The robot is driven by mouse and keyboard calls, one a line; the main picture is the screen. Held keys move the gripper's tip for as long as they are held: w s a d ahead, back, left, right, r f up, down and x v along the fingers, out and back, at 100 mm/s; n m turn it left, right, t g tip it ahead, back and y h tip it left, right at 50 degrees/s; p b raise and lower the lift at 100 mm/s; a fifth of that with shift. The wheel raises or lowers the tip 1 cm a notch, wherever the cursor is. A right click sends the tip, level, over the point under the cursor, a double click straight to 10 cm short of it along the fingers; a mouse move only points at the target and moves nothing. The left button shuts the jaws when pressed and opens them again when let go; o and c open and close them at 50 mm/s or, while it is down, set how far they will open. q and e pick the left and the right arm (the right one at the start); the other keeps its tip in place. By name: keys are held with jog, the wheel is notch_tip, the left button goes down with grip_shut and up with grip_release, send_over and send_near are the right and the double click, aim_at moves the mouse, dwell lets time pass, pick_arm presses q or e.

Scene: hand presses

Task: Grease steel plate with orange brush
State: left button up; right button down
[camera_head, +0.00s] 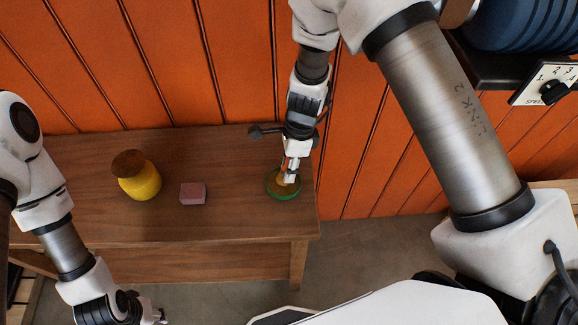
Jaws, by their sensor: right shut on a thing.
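My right gripper (289,176) points down at the right end of the wooden table, over a round green-rimmed dish (272,193) with a brownish-yellow inside. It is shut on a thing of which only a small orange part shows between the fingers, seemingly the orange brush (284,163). The fingers hide most of the brush, and I cannot tell whether it touches the dish. My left gripper (157,317) is at the bottom edge, in front of the table, mostly cut off. No steel plate can be made out in this view.
On the wooden table (230,222) stand a yellow jar with a brown top (140,182) and a small pink block (193,193). An orange panelled wall (200,60) rises behind. A speed dial panel (548,86) and a dark blue ribbed object (525,22) are at upper right.

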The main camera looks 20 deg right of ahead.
notch_tip(320, 180, up, 7)
jog(key=p, duration=0.7)
dwell(0.6)
